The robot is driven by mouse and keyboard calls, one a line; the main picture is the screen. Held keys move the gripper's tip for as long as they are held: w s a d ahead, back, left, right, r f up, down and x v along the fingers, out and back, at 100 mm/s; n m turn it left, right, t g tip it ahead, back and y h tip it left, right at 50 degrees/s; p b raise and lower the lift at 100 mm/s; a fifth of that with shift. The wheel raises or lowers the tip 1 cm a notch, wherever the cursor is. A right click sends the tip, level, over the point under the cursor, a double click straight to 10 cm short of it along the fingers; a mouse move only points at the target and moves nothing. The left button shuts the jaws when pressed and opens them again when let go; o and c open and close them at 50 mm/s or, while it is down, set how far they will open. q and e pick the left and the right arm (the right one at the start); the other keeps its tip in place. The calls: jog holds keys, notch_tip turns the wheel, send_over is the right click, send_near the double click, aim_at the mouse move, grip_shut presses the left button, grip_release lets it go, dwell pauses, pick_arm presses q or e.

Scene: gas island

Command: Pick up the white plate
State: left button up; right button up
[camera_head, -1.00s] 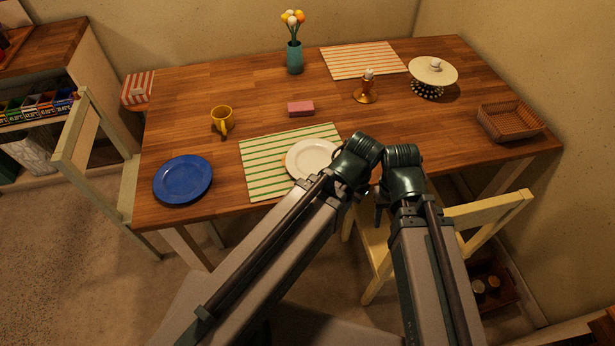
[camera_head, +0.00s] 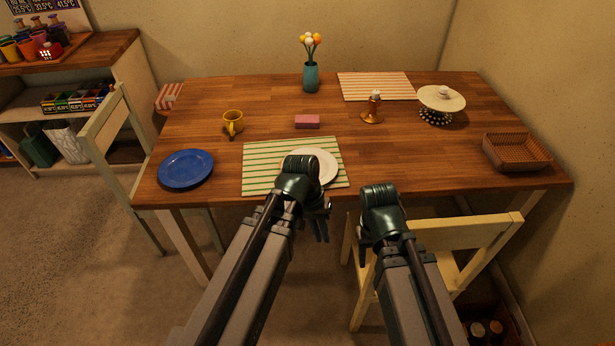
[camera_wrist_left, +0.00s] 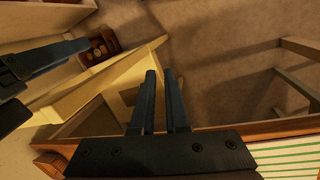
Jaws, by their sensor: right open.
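The white plate (camera_head: 323,163) lies on the green-striped placemat (camera_head: 262,170) near the table's front edge. My left arm hides part of it in the head view. My left gripper (camera_head: 319,238) is in front of the table edge, apart from the plate, and points down. In the left wrist view its two fingers (camera_wrist_left: 160,75) are apart with nothing between them, over the floor and chair. My right gripper (camera_head: 364,270) is to the right, near the chair, open and empty. Part of it also shows at the left of the left wrist view.
A yellow chair (camera_head: 470,232) stands close by my right gripper. The wooden table (camera_head: 240,95) holds a blue plate (camera_head: 186,168), a yellow mug (camera_head: 233,121), a pink block (camera_head: 307,121), a candle holder (camera_head: 372,110), a cake stand (camera_head: 441,99) and a basket (camera_head: 517,152).

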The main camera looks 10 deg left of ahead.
pick_arm(q)
jog(key=w+a+f+n+t+h+b, duration=0.4)
jog(key=w+a+f+n+h+b, duration=0.15)
jog(key=w+a+b, duration=0.35)
jog(key=w+a+r+n+t+h+b, duration=0.1)
jog(key=a+r+n+t+h+b, duration=0.2)
jog(key=a, duration=0.4)
jog(key=w+a+r+n+t+b, duration=0.1)
jog(key=w+a+n+t+b, duration=0.2)
jog(key=a, duration=0.5)
jog(key=b+x, duration=0.1)
jog(key=x, duration=0.1)
jog(key=b+x, duration=0.1)
jog(key=x, duration=0.2)
jog(key=s+b+x, duration=0.1)
jog(key=x, duration=0.1)
jog(key=shift+w+d+f, duration=0.1)
jog(key=shift+d+f, duration=0.3)
jog(key=shift+d, duration=0.2)
jog(key=shift+w+d+b, duration=0.2)
jog(key=shift+d+b, duration=0.1)
jog(key=shift+d, duration=0.05)
jog(key=b+x, duration=0.1)
jog(key=x, duration=0.4)
jog(key=shift+w+d, duration=0.1)
grip_shut()
